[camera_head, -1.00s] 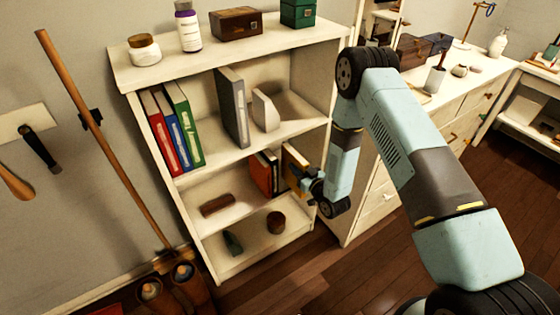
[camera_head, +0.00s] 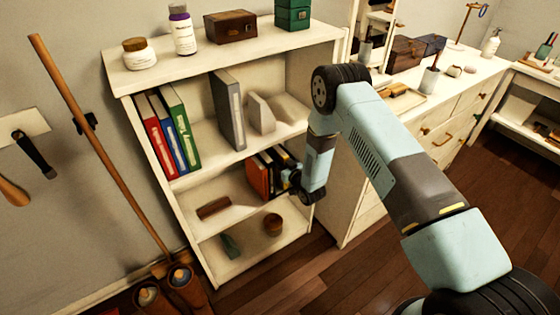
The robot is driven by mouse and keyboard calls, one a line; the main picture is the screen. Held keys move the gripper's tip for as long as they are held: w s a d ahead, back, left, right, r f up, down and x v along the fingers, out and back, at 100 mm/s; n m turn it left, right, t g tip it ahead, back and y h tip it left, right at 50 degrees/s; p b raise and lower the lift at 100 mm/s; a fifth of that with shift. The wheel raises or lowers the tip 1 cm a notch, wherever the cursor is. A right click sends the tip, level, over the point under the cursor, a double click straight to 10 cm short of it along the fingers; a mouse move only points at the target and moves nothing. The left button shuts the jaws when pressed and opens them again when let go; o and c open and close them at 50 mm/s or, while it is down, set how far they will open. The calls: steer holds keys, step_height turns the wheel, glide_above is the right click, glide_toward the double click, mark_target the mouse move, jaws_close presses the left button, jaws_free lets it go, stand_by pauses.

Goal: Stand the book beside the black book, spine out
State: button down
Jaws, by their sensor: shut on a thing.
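My gripper (camera_head: 292,181) is at the right end of the middle shelf of the white bookcase (camera_head: 207,180). It is shut on a dark book (camera_head: 285,158), which stands roughly upright at the right end of a short row. The black book (camera_head: 270,166) is just left of it, with an orange book (camera_head: 257,178) left of that. The held book looks close beside the black book; I cannot tell whether they touch. My gripper and wrist hide the lower part of the held book, and its spine is not clear.
Red (camera_head: 154,138), blue (camera_head: 172,135) and green (camera_head: 180,128) books and a grey binder (camera_head: 228,110) stand on the shelf above. A brown block (camera_head: 213,208) lies left on the same shelf as the row. The bookcase's right side is close to my wrist.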

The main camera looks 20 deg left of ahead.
steer(key=shift+f, duration=0.1)
steer(key=c, duration=0.8)
jaws_free()
steer(key=shift+o, duration=0.2)
steer(key=v, duration=1.2)
